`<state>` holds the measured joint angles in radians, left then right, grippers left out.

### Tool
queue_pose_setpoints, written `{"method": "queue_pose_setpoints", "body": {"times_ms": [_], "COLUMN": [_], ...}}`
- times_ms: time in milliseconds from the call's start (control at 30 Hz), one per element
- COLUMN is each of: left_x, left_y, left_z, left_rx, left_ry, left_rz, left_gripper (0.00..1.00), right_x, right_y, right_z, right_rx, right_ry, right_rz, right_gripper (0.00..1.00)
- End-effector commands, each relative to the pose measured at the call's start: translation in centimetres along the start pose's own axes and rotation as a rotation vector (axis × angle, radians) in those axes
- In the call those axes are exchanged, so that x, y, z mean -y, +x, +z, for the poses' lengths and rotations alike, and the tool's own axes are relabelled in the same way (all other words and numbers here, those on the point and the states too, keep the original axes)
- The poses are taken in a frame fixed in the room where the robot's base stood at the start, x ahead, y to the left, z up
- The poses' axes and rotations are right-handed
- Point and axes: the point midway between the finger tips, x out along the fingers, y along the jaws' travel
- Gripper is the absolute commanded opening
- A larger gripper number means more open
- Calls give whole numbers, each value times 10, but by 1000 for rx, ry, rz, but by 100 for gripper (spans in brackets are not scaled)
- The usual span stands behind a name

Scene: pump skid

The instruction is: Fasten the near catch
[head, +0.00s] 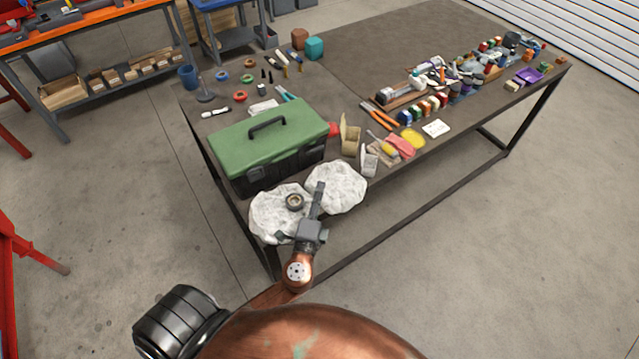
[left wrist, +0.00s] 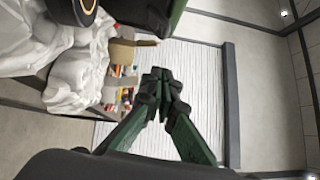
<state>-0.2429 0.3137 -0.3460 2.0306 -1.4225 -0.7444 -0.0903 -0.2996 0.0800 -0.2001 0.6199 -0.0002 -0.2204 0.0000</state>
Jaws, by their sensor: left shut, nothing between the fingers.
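A toolbox with a green lid (head: 270,130) and a dark body stands on the near left part of the table, its lid down and its black handle on top. Dark catch shapes show on its front side, the nearer one (head: 255,174) at the left; they are too small to tell whether fastened. My left gripper (head: 319,187) is in front of the toolbox, over the white crumpled bags, apart from the box. In the left wrist view its green-sided fingers (left wrist: 160,82) meet at the tips, shut and empty. The toolbox shows only as a dark green edge at the top there. My right gripper is not seen.
Two white crumpled bags (head: 338,188) lie at the table's near edge, a dark ring (head: 295,201) on one. Brushes, a yellow sponge (head: 413,138) and pink cloth lie right of the toolbox. Small tools and tape rolls lie behind it. The table's far middle is clear.

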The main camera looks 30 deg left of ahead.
Motion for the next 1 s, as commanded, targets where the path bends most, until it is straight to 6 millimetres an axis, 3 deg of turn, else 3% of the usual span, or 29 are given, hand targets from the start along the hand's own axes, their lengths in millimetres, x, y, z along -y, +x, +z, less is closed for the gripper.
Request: {"method": "queue_pose_setpoints", "body": {"times_ms": [400, 600, 1000], "left_x": [2, 1, 0], "left_y": [84, 101, 106], "left_z": [1, 20, 26], "left_rx": [-2, -3, -4], "left_ry": [3, 2, -1], "left_rz": [-3, -1, 0], "left_gripper": [0, 0, 0], "right_x": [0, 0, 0], "right_y": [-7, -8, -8], "right_z": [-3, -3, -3], "right_rx": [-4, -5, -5], "right_ry": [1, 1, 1], "right_rz": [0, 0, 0], "right_gripper": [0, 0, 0]}}
